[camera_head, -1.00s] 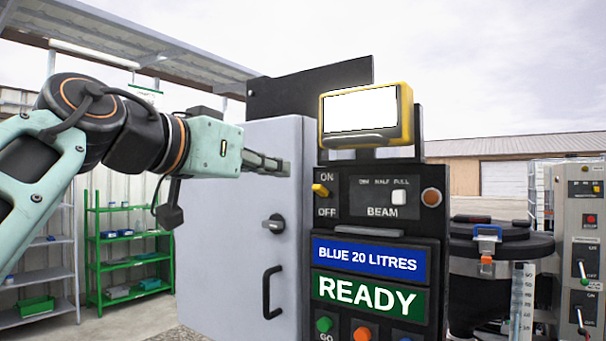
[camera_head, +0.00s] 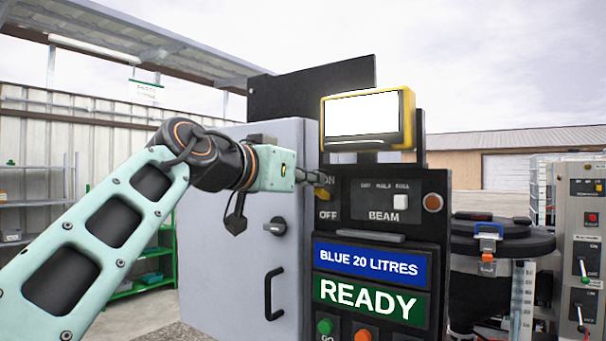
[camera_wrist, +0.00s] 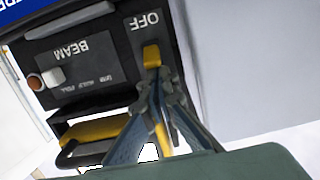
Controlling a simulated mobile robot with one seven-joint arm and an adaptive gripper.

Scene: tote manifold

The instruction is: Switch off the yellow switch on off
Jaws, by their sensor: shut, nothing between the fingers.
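The yellow switch (camera_head: 322,193) sits on the black control panel between the ON and OFF labels, at its upper left. In the wrist view, which is upside down, the switch (camera_wrist: 151,54) shows next to the OFF label. My gripper (camera_head: 322,179) is shut and empty, with its tips at the ON label, just above the switch. In the wrist view the fingertips (camera_wrist: 158,88) are close to the switch and cover the ON side. I cannot tell whether they touch it. The base of the switch is partly hidden.
A yellow-framed screen (camera_head: 362,116) stands above the panel. A white BEAM slider (camera_head: 400,201) and an orange button (camera_head: 432,203) are to the right. A grey cabinet door (camera_head: 240,250) with a knob and handle is on the left. The space before the panel is clear.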

